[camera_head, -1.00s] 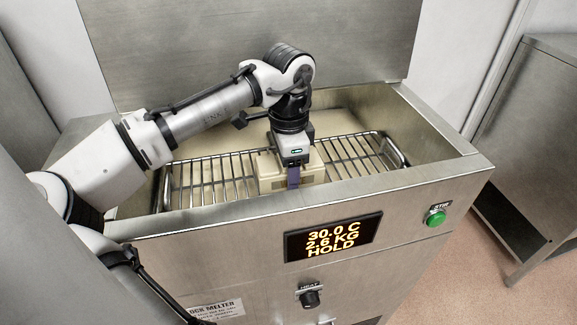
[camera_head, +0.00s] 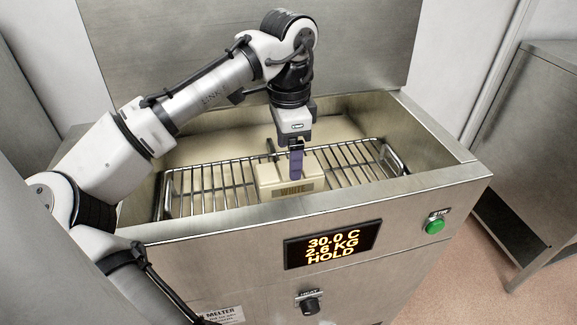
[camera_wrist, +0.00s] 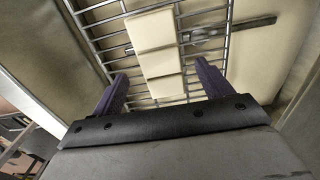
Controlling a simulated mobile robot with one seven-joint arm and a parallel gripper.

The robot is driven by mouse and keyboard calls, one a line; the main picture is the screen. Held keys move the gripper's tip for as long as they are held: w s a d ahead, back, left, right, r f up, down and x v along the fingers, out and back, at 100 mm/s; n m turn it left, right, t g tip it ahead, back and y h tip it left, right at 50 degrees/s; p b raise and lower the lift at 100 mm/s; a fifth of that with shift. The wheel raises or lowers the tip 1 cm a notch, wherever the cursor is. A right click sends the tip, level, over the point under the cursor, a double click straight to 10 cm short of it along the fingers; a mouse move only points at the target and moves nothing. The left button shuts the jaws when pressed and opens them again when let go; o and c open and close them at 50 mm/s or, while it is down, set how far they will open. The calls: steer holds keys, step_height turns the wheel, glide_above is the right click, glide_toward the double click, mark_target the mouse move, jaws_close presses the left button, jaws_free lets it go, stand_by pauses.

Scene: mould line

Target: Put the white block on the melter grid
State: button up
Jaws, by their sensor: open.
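The white block (camera_head: 291,188), cream-coloured and marked WHITE on its front, rests on the melter grid (camera_head: 222,180), near the grid's middle. My gripper (camera_head: 284,160) is above the block with its fingers spread apart and nothing between them. In the wrist view the block (camera_wrist: 156,50) lies on the bars beyond the open fingers of my gripper (camera_wrist: 168,90). The block's back side is partly hidden by my gripper in the head view.
The melter tank's steel rim (camera_head: 420,187) surrounds the grid. Pale material (camera_head: 345,128) shows in the tank. The front panel has a display (camera_head: 333,240) reading 30.0 C, 2.6 KG, HOLD, a green button (camera_head: 435,227) and a heat knob (camera_head: 310,306). A steel table (camera_head: 548,130) stands at the right.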

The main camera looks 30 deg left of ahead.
step_height(320, 180, up, 6)
steer(key=shift+f, duration=0.15)
stand_by(0.5)
